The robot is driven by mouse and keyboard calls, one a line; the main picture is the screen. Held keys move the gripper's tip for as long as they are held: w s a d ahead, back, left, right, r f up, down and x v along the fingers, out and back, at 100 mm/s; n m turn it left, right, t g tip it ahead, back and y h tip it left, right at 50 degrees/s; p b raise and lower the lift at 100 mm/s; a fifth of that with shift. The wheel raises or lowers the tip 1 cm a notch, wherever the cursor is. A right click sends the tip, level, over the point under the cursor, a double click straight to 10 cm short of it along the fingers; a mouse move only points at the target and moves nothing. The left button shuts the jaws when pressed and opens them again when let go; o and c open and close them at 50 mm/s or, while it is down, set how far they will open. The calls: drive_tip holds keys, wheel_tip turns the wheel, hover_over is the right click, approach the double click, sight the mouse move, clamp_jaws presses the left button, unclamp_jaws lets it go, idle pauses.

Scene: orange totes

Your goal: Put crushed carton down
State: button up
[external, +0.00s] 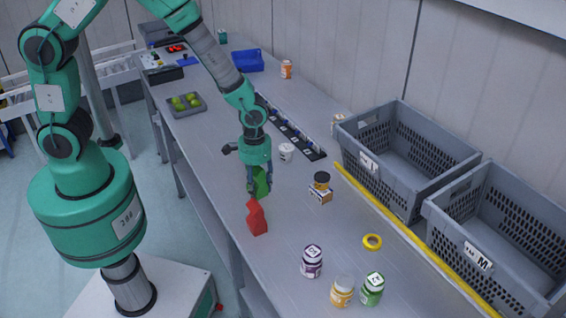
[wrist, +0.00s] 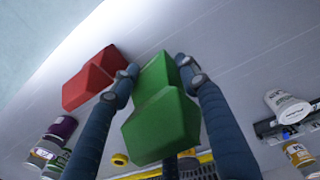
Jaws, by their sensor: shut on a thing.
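A green crushed carton (wrist: 160,115) is between the fingers of my gripper (wrist: 160,75), which is shut on it. In the external view the green carton (external: 263,182) is partly hidden by my gripper (external: 257,188), low over the grey table. I cannot tell whether it touches the table. The red carton also shows in the wrist view (wrist: 92,78), to the left of the green one and apart from my fingers.
Two grey crates (external: 405,190) (external: 480,280) line the right side behind a yellow strip (external: 410,236). Bare table lies right of the red carton.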

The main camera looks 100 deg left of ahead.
drive_tip(key=w, duration=0.5)
drive_tip(key=w+d+f+n, duration=0.1)
drive_tip(key=w, duration=0.4)
drive_tip(key=w+d+n, duration=0.1)
drive_tip(key=w, duration=0.4)
drive_tip(key=shift+w+d+f+p, duration=0.1)
drive_tip(key=shift+w+f+p, duration=0.05)
drive_tip(key=shift+w+p, duration=0.15)
hover_over(349, 221)
drive_tip(key=shift+f, duration=0.75)
drive_tip(key=shift+f, duration=1.75)
drive_tip(key=shift+f+b, duration=0.15)
drive_tip(key=shift+b, duration=0.2)
drive_tip(key=o, duration=0.9)
